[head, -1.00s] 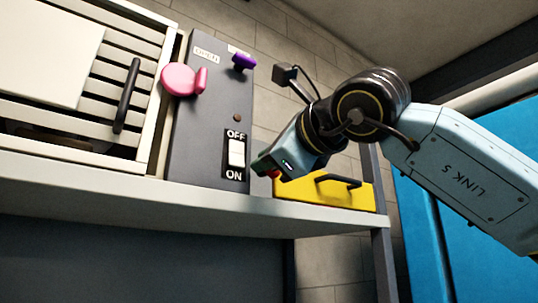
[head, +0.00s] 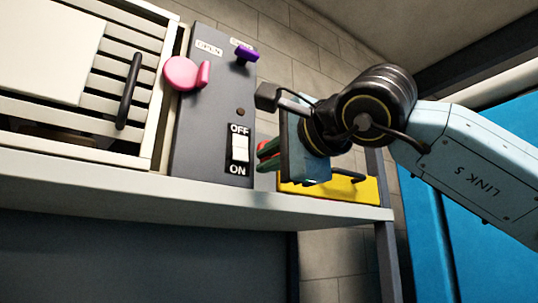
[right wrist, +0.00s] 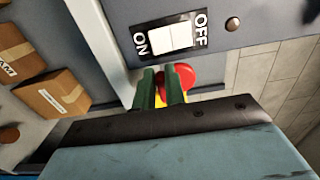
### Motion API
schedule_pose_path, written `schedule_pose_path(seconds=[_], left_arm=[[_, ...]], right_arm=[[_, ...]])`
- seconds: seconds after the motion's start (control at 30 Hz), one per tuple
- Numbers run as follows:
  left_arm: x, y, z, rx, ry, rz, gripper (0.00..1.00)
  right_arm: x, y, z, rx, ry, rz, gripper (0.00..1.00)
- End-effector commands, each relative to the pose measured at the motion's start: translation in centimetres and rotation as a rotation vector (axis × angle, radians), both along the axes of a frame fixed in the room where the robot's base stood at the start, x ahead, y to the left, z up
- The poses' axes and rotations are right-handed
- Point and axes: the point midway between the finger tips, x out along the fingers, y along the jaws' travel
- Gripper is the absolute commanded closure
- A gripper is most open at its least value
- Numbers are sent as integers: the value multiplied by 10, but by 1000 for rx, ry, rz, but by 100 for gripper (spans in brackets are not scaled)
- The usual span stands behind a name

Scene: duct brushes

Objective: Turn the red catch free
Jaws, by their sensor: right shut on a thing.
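The red catch (right wrist: 184,74) shows in the right wrist view as a rounded red piece at the fingertips, beside the grey switch panel (right wrist: 222,65). My right gripper (right wrist: 161,76) is shut on it; its green fingers cover part of the catch. In the head view, my right gripper (head: 266,152) is at the right side of the grey panel (head: 208,120), level with the white switch, and the catch is mostly hidden by the fingers. My left gripper is not in view.
The panel carries a pink knob (head: 184,74), a purple knob (head: 246,53) and an OFF/ON switch (head: 240,149). A yellow box (head: 355,191) with a dark handle is on the shelf (head: 200,195) below my gripper. A slatted cabinet (head: 120,60) stands to the left.

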Motion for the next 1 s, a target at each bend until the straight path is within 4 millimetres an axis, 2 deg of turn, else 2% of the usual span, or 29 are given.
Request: schedule_pose_path(seconds=[0.47, 0.5, 0.63, 1.0], left_arm=[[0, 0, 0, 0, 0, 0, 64], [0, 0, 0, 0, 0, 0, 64], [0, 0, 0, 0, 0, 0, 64], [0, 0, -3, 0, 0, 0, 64]], right_arm=[[2, -2, -2, -12, -4, -7, 100], [2, -2, -2, -12, -4, -7, 83], [2, -2, -1, -11, -4, -5, 66], [-4, -4, 0, -9, -9, -2, 66]])
